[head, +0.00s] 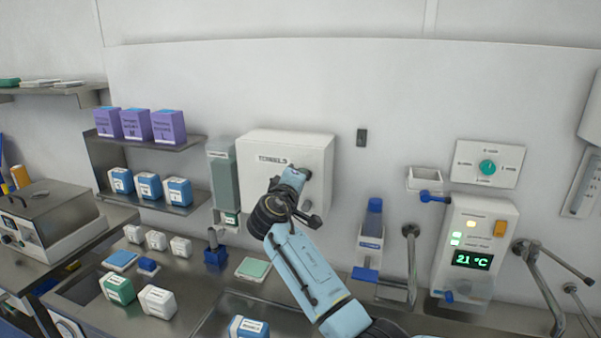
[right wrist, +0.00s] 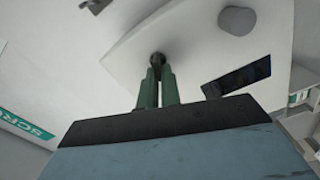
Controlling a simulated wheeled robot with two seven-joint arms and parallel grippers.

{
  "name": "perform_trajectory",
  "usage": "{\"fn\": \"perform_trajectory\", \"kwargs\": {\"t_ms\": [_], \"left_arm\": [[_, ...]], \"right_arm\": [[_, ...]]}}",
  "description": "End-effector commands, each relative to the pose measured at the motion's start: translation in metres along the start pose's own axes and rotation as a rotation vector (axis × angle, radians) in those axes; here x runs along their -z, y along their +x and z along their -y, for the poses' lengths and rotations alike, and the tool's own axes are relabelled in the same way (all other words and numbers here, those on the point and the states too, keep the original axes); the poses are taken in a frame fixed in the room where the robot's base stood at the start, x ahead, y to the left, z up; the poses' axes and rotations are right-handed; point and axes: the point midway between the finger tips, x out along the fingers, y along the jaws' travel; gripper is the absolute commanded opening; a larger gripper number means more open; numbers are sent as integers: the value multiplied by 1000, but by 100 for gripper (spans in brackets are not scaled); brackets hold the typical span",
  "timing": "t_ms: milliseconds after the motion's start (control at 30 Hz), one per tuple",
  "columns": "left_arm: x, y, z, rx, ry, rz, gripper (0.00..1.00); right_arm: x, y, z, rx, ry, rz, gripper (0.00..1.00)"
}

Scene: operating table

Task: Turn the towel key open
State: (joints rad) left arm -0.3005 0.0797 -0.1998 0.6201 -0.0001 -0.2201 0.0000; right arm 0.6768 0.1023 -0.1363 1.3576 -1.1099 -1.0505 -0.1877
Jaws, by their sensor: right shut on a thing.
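The white towel dispenser (head: 262,180), lettered TOWELS, is on the wall in the middle of the head view. Its pale front also fills much of the right wrist view (right wrist: 195,50). My right gripper (right wrist: 157,74) is at this front, its two green fingers close together around a small dark key (right wrist: 157,58). The fingers cover part of the key, so its turn angle cannot be told. In the head view my right arm hides the lower right of the dispenser. My left gripper is in neither view.
A grey round knob (right wrist: 237,20) and a dark slot (right wrist: 236,75) are close to the fingers. A green dispenser (head: 223,172) hangs left of the towel box. A blue-capped bottle (head: 372,222) and a tap (head: 411,262) are to the right of my arm.

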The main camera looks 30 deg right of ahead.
Motion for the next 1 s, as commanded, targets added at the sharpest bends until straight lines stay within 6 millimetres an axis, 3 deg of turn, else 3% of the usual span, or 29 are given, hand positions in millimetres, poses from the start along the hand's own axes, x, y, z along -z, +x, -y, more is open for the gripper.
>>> {"fn": "perform_trajectory", "kwargs": {"t_ms": [433,1000], "left_arm": [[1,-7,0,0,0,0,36],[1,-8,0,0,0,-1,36]], "right_arm": [[0,0,3,-1,-283,-1,0],[0,0,4,-1,-351,-1,0]]}}
